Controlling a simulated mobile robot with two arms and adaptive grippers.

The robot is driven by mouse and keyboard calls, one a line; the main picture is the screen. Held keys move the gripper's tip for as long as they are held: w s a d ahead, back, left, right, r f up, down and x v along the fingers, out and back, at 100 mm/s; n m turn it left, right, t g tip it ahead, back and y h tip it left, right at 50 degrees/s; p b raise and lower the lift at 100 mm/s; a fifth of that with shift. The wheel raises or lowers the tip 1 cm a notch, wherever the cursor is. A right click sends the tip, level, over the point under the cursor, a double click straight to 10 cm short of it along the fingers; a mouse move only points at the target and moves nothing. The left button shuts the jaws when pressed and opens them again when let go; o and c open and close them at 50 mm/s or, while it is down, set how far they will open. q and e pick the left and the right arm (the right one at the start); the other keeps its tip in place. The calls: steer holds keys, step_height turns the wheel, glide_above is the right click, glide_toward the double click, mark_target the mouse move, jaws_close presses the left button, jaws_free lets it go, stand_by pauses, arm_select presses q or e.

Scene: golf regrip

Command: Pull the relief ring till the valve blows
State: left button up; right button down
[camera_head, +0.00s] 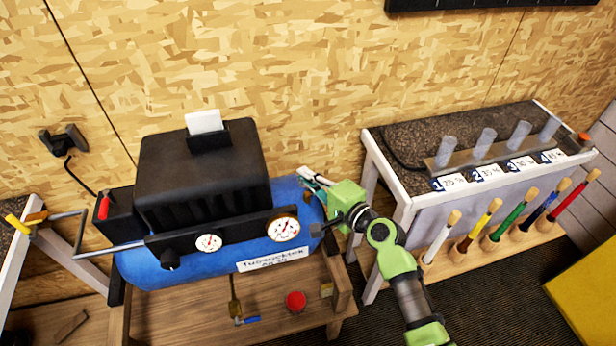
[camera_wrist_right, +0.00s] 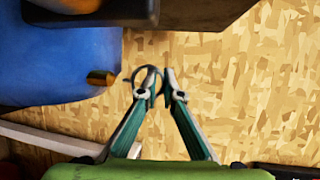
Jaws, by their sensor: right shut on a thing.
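The blue compressor tank (camera_head: 190,265) stands on a wooden bench; its right end is by my right gripper (camera_head: 318,182). In the right wrist view the tank (camera_wrist_right: 60,65) is at the left, with a brass valve stub (camera_wrist_right: 101,77) sticking out of it. A thin dark relief ring (camera_wrist_right: 134,84) is at the tips of my right gripper (camera_wrist_right: 160,82). The fingers are nearly together, shut on the ring, which shows mostly at the left fingertip. A small gap shows between stub and ring. In the head view the ring cannot be made out. My left gripper is not in view.
Two gauges (camera_head: 284,228) and a black knob (camera_head: 170,260) sit on the compressor's front. A red round object (camera_head: 296,300) is on the bench below. A rack table (camera_head: 400,200) with several colourful clubs stands close to the right of my arm. The board wall (camera_head: 300,80) is behind.

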steer(key=c, duration=2.3)
jaws_free()
steer(key=shift+w+r, duration=0.1)
steer(key=shift+r, duration=0.15)
steer(key=v, duration=1.2)
steer(key=shift+f, duration=0.3)
steer(key=shift+r, duration=0.1)
